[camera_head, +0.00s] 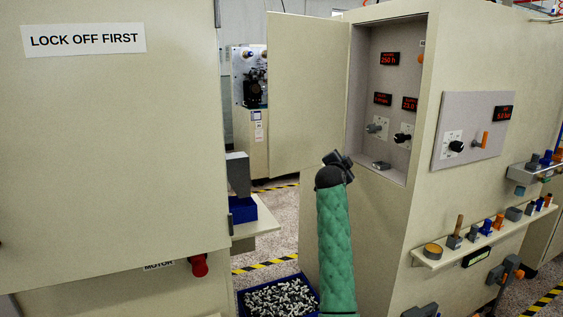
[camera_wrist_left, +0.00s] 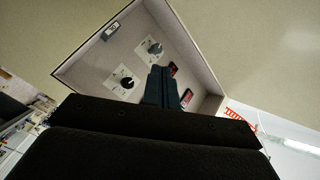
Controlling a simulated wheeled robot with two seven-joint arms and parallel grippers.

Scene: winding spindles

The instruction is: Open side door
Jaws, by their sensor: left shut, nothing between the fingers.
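The side door (camera_head: 308,92) is a plain cream panel hinged at the left edge of a recess (camera_head: 362,85) in the cream machine. It stands swung wide open to the left, and the recess is exposed, with red displays and knobs inside. My left gripper (camera_head: 338,158) is shut and empty, in front of the door's lower right part and left of the recess's lower edge in the head view. In the left wrist view its closed dark fingers (camera_wrist_left: 161,86) point toward the recess (camera_wrist_left: 90,70) and its knobs. My right gripper is not in view.
A large cream panel labelled "LOCK OFF FIRST" (camera_head: 110,150) fills the left. A blue bin of metal parts (camera_head: 280,299) is on the floor below. A shelf of small items (camera_head: 428,260) juts from the machine at right. Another machine (camera_head: 253,150) stands behind.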

